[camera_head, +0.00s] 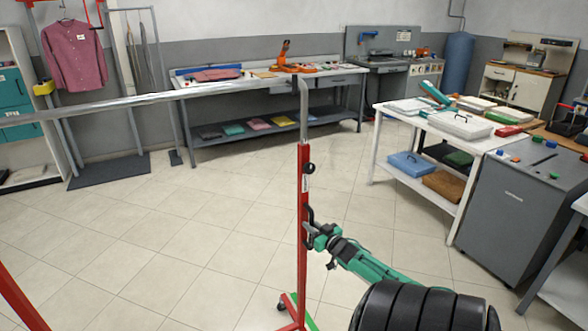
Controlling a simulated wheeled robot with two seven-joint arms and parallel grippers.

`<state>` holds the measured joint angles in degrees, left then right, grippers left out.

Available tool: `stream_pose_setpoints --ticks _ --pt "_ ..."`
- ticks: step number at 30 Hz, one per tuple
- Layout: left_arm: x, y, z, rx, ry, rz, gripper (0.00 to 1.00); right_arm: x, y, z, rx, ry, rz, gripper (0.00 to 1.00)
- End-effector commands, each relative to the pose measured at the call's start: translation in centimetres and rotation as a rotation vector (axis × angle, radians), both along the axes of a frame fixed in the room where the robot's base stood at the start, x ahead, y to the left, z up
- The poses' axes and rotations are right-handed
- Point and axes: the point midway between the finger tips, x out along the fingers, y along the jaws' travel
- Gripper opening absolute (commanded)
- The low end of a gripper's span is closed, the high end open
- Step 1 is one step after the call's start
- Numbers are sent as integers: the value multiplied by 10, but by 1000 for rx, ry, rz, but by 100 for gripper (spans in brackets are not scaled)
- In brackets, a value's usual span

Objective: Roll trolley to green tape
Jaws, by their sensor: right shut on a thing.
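The trolley is a garment rail with a red upright post (303,190) and a long silver bar (150,98) running to the left edge. A second red post (18,296) shows at the lower left. A dark castor (281,306) shows at the near post's foot. A strip of green tape (309,316) shows beside that foot at the bottom edge, partly hidden. My right gripper (311,237) is shut on the near post at its dark handle. My left gripper is out of view.
A pink shirt (75,53) hangs behind the bar. A long workbench (262,85) stands at the back. A white table (457,138) and a grey cabinet (515,205) stand at the right. The tiled floor between is clear.

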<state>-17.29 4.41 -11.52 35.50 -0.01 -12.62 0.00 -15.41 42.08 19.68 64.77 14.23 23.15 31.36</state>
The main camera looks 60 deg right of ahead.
Motion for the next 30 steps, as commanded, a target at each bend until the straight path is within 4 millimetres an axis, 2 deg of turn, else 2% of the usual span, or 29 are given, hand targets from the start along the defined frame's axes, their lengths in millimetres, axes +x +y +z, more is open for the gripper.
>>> stream_pose_setpoints --ticks 2,6,12,18,29,30 --pt "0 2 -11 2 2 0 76 -11 -18 -5 -3 3 0 0" --pt "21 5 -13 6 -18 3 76 -27 -44 -5 -2 3 1 0" --pt "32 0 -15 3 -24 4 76 -43 -69 -4 0 2 1 0" --pt "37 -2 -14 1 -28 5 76 -49 -79 -3 3 1 1 0" --pt "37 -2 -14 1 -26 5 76 -50 -81 -2 2 2 -3 0" --pt "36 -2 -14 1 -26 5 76 -50 -81 -2 2 2 -3 24"
